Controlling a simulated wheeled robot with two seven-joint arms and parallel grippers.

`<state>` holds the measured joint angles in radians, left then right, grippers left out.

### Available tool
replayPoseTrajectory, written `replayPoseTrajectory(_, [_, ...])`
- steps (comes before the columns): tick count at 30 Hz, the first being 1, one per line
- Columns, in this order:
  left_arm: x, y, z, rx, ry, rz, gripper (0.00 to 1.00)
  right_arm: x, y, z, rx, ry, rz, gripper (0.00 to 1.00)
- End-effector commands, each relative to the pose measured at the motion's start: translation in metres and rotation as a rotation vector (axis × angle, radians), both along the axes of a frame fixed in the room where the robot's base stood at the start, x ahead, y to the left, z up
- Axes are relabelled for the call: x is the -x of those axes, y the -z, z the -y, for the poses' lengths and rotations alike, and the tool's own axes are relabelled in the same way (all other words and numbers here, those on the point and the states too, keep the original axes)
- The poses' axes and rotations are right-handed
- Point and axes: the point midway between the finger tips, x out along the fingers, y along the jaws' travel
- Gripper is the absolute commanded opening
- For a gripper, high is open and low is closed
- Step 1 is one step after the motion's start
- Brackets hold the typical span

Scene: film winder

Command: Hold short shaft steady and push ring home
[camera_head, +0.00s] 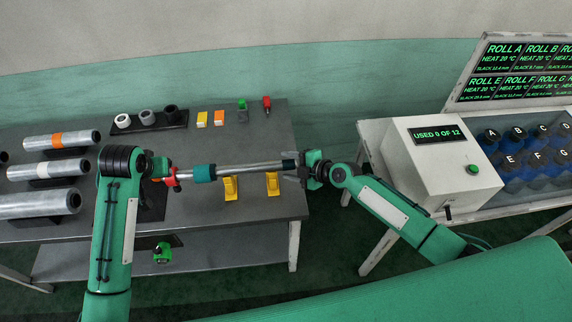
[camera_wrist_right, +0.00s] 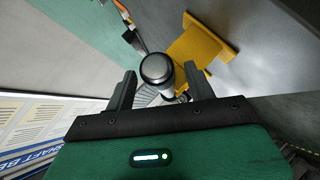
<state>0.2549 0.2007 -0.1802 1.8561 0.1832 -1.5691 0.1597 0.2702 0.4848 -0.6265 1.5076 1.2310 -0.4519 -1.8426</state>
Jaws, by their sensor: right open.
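A short silver shaft (camera_head: 250,168) lies level over the front of the grey bench. A teal sleeve (camera_head: 204,173) is around its left part and a dark band (camera_head: 289,165) is near its right end. I cannot tell which is the ring. A red piece (camera_head: 172,179) is at the shaft's left end, beside my left gripper (camera_head: 163,172), whose jaws are too small to read. My right gripper (camera_head: 303,169) is at the right end. In the right wrist view, the shaft's round end (camera_wrist_right: 156,68) shows between the spread fingers of the right gripper (camera_wrist_right: 160,90), with gaps on both sides.
Two yellow stands (camera_head: 231,188) (camera_head: 272,184) are by the shaft. White, grey and black rings (camera_head: 147,118) sit on a rack behind. Large rolls (camera_head: 52,169) lie at left. A white counter box (camera_head: 435,165) reads "USED 0 OF 12" at right, across a floor gap.

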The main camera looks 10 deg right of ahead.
Motion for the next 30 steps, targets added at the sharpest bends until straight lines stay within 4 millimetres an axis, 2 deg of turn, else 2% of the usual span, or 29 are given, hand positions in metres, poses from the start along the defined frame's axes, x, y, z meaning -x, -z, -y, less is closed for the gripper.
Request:
replayPoseTrajectory(6, [0.0000, 0.0000, 0.0000, 0.000, 0.000, 0.000, 0.36, -0.0098, 0.0063, -0.0109, -0.001, -0.001, 0.000, 0.55])
replayPoseTrajectory(15, [0.0000, 0.0000, 0.0001, 0.000, 0.000, 0.000, 0.36, -0.0105, 0.0076, -0.0116, 0.001, 0.000, -0.001, 0.55])
replayPoseTrajectory(17, [0.0000, 0.0000, 0.0001, 0.000, 0.000, 0.000, 0.36, -0.0105, 0.0075, -0.0117, 0.001, 0.000, -0.001, 0.45])
replayPoseTrajectory(24, [0.0000, 0.0000, 0.0001, 0.000, 0.000, 0.000, 0.36, -0.0104, 0.0075, -0.0116, 0.001, 0.000, -0.001, 0.00])
replayPoseTrajectory(29, [0.0000, 0.0000, 0.0000, 0.000, 0.000, 0.000, 0.36, -0.0103, 0.0075, -0.0115, 0.001, 0.000, -0.001, 0.00])
replayPoseTrajectory(30, [0.0000, 0.0000, 0.0000, 0.000, 0.000, 0.000, 0.36, -0.0103, 0.0075, -0.0115, 0.001, 0.000, -0.001, 0.21])
